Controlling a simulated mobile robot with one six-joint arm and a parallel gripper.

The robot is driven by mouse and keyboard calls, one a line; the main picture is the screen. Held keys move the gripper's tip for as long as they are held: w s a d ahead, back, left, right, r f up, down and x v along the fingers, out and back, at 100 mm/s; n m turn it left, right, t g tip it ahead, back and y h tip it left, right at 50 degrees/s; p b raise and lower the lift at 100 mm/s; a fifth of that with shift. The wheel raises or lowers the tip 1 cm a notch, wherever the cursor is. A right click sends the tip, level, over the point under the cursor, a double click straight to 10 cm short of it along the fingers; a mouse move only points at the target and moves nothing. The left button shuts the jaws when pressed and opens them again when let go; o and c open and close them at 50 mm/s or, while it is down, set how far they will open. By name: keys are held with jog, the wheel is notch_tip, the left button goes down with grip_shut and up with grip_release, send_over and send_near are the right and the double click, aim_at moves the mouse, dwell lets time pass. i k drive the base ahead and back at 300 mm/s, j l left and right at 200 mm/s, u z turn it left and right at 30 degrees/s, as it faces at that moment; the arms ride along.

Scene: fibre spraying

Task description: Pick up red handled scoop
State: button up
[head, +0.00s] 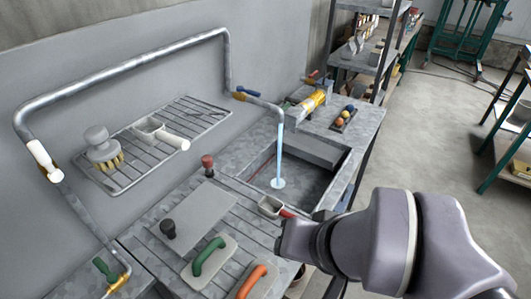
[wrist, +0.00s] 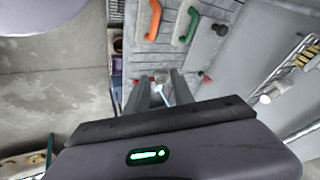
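The red handled scoop is a small grey-white pan (head: 269,206) with a short red handle that points right toward my gripper. It lies on the slatted grey worktop at the sink's front edge. My gripper (head: 284,238) is in front of the scoop in the head view, and its fingers are hard to make out there. In the wrist view the two dark fingers of my gripper (wrist: 160,88) stand apart with no object held between them. The scoop's pan (wrist: 161,77) shows small and partly hidden just beyond the fingertips.
A green-handled float (head: 208,258) and an orange-handled float (head: 252,283) lie left of my gripper. A red knob (head: 207,164) stands behind. Water (head: 280,150) runs into the sink (head: 318,183). A wire rack (head: 190,120) holds a brush (head: 102,148) and a white-handled scoop (head: 160,133).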

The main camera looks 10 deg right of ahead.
aim_at(269, 207)
jog(key=l+u, duration=0.2)
jog(key=u, duration=0.25)
jog(key=k+l+u, duration=0.1)
jog(key=u, duration=0.35)
jog(key=k+l+u, duration=0.1)
jog(key=l+u, duration=0.15)
jog(key=u, duration=0.25)
